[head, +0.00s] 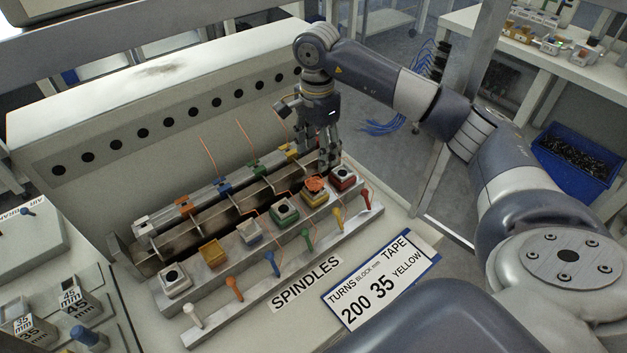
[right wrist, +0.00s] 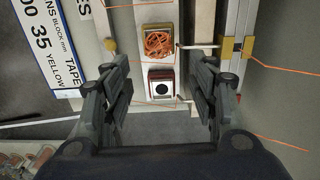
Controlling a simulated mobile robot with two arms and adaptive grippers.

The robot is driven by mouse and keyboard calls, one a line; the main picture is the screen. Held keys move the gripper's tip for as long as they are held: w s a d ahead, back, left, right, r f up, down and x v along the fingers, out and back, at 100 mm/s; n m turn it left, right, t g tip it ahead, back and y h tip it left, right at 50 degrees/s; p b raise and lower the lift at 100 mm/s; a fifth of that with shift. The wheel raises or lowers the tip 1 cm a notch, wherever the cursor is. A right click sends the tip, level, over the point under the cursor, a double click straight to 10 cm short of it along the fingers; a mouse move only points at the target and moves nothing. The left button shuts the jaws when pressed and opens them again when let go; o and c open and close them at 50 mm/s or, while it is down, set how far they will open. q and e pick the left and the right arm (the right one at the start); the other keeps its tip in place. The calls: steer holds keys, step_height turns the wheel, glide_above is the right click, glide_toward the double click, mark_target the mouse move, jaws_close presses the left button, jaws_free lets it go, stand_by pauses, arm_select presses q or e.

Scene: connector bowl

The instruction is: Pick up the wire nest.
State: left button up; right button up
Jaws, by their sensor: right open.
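The wire nest (head: 316,184) is a tangle of orange wire on top of the yellow block in the row of coloured blocks. In the right wrist view the wire nest (right wrist: 159,43) lies at the top middle, beyond my fingertips. My right gripper (head: 327,165) is above the far right end of the rack, close behind the nest. In the right wrist view my right gripper (right wrist: 162,72) is open, its fingers apart with nothing held between them. The red block (right wrist: 161,88) shows between the fingers. My left gripper is not in view.
The red block (head: 342,179) stands right beside the nest's block, and the green block (head: 284,212) is on its other side. Coloured spindles, such as the yellow one (head: 337,219), stand in front. Thin orange wires (head: 244,132) stick up behind. A label card (head: 382,281) lies in front.

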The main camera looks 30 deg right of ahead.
mark_target(314, 178)
step_height(314, 178, down, 3)
steer(key=shift+f, duration=0.1)
steer(key=f+p, duration=0.2)
steer(key=f, duration=0.2)
steer(key=shift+s+a+f+p, duration=0.2)
steer(key=shift+a+f+p, duration=0.05)
steer(key=shift+a+p, duration=0.15)
steer(key=shift+f, duration=0.35)
steer(key=c, duration=0.9)
